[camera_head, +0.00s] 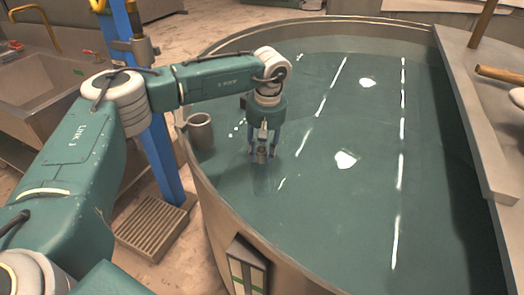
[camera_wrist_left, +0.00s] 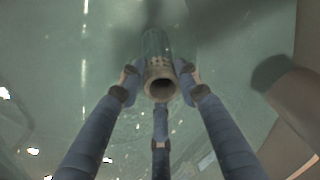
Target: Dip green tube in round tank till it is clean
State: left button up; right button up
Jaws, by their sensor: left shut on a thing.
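The round tank (camera_head: 290,276) is large, with a metal rim and greenish water. My left gripper (camera_head: 262,152) points down over the water near the tank's left side. In the left wrist view its fingers (camera_wrist_left: 160,82) are shut around the green tube (camera_wrist_left: 156,46). The tube's near end is a brownish open ring facing the camera; its far part is green, with brown specks near the ring. In the head view the tube is mostly hidden by the fingers, and its lower part seems to go under the water. My right gripper is in neither view.
A grey cup-like holder (camera_head: 200,131) sits at the tank's left rim, close to my left arm. A blue post (camera_head: 165,165) stands outside the tank beside a floor grate (camera_head: 152,228). A sink (camera_head: 40,75) is at the left. A grey ledge (camera_head: 480,110) borders the right.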

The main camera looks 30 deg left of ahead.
pick_arm(q)
notch_tip(320, 180, up, 20)
jog(key=p, duration=1.4)
notch_tip(320, 180, up, 12)
jog(key=p, duration=0.9)
